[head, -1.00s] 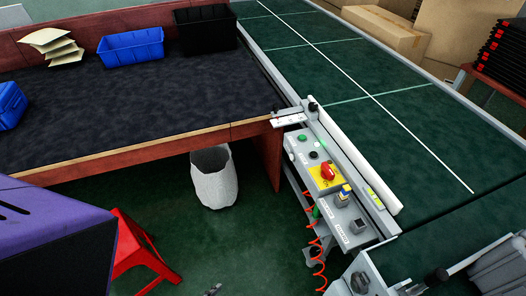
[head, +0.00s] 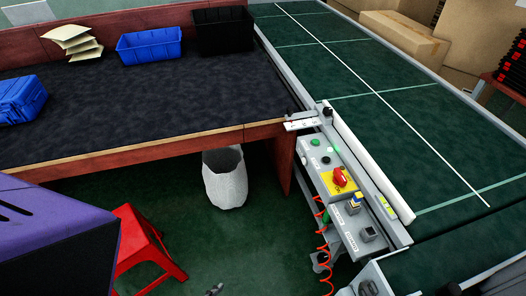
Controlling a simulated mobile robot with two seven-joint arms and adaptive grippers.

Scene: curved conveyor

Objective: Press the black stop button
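A grey control panel (head: 312,172) stands beside the conveyor, right of centre in the head view. Near its top it carries a green button (head: 315,142) and a small round black button (head: 326,160). Below them is a red knob (head: 340,177) on a yellow plate. The labels are too small to read.
The green conveyor (head: 375,125) runs along the right. A dark-topped table (head: 130,95) with blue bins (head: 150,44) fills the left. A white waste bin (head: 225,180), a red stool (head: 140,245) and a coiled red cable (head: 324,250) are below. Floor between stool and panel looks mostly clear.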

